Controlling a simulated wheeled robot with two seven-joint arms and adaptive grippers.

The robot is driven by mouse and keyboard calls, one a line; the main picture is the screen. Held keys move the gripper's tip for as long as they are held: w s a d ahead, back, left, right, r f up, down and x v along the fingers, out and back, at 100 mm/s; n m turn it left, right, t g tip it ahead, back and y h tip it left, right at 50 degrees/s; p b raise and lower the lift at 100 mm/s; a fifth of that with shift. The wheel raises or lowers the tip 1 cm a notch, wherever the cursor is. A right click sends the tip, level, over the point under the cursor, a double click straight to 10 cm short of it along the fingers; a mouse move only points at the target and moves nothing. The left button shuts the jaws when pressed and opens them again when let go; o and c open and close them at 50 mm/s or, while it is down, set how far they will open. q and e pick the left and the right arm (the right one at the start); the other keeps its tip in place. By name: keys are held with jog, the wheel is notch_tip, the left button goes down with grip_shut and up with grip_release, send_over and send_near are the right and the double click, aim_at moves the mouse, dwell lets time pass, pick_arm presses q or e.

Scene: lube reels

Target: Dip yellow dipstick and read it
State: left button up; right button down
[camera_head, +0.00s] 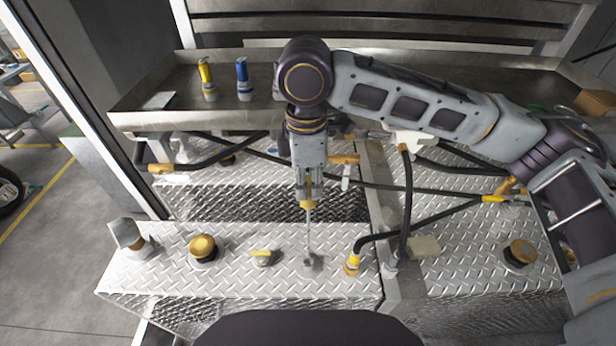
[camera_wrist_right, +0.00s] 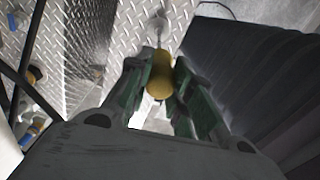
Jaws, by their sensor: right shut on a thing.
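My right gripper (camera_head: 308,194) points down over the left diamond-plate tank top (camera_head: 225,285). It is shut on the yellow handle of the dipstick, which shows between the green-padded fingers in the right wrist view (camera_wrist_right: 160,75). The thin grey rod (camera_head: 308,230) hangs about upright below the handle. Its lower end meets a small round grey port (camera_head: 309,264) on the tank top. I cannot tell how far the rod is inside the port. No reading on the rod can be made out. My left gripper is not in view.
A yellow-topped item (camera_head: 207,80) and a blue-topped one (camera_head: 243,80) stand on the rear metal tray. Around the port are a yellow-handled fitting (camera_head: 263,257), a yellow cap (camera_head: 203,249) and a black hose with a yellow end (camera_head: 352,263). Hoses cross behind the gripper.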

aim_at(308, 201)
jog(key=shift+f, duration=0.95)
jog(key=shift+f, duration=0.1)
dwell(0.4)
jog(key=shift+f, duration=1.65)
jog(key=shift+f, duration=0.15)
notch_tip(308, 201, down, 8)
jog(key=b, duration=0.2)
jog(key=shift+f, duration=0.15)
dwell(0.9)
dwell(0.4)
jog(key=shift+f+b, duration=0.95)
jog(key=shift+f, duration=3.6)
